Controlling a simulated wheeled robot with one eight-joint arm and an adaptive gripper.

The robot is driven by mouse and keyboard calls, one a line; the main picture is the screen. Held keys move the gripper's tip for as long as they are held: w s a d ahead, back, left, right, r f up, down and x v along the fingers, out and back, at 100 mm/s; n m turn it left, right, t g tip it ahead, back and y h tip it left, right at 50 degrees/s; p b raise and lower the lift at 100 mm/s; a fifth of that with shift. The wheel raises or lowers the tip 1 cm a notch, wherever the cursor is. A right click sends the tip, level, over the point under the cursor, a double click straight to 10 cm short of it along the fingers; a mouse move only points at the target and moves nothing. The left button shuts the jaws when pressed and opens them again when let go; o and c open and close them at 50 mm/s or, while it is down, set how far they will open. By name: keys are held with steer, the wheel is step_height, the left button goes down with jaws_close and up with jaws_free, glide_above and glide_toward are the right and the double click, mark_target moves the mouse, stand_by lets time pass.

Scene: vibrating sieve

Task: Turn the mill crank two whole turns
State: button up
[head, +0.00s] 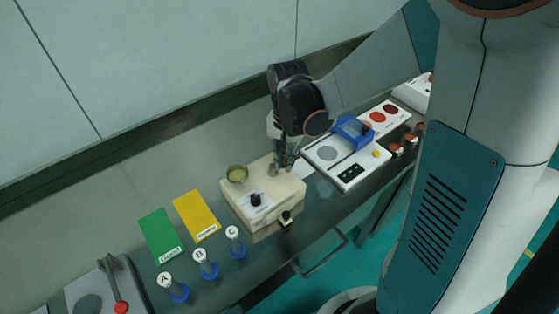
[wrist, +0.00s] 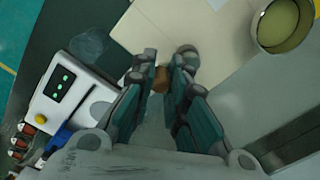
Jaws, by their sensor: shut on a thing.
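The mill is a cream box (head: 265,194) on the bench with a round metal cup (head: 237,174) of yellowish contents on top. In the wrist view, its cream top (wrist: 190,25) and the cup (wrist: 284,22) show at the upper right. My gripper (head: 284,168) is at the mill's far right corner. In the wrist view my gripper (wrist: 162,72) is shut on a small brown crank handle (wrist: 160,80), seen between the fingertips. A rounded grey end (wrist: 187,54) shows beside the right finger. The rest of the crank is hidden by the fingers.
A white panel with a blue frame (head: 352,131) and red discs stands close right of the mill. Green (head: 162,235) and yellow (head: 196,216) cards and several blue-based lettered jars (head: 206,264) lie to the left. A black knob (head: 256,200) is on the mill's front.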

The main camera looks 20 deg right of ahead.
steer(key=shift+a, duration=0.15)
steer(key=shift+s+a, duration=0.5)
steer(key=shift+s, duration=0.3)
steer(key=shift+a, duration=0.1)
steer(key=shift+s+a, duration=0.35)
steer(key=shift+a, duration=0.35)
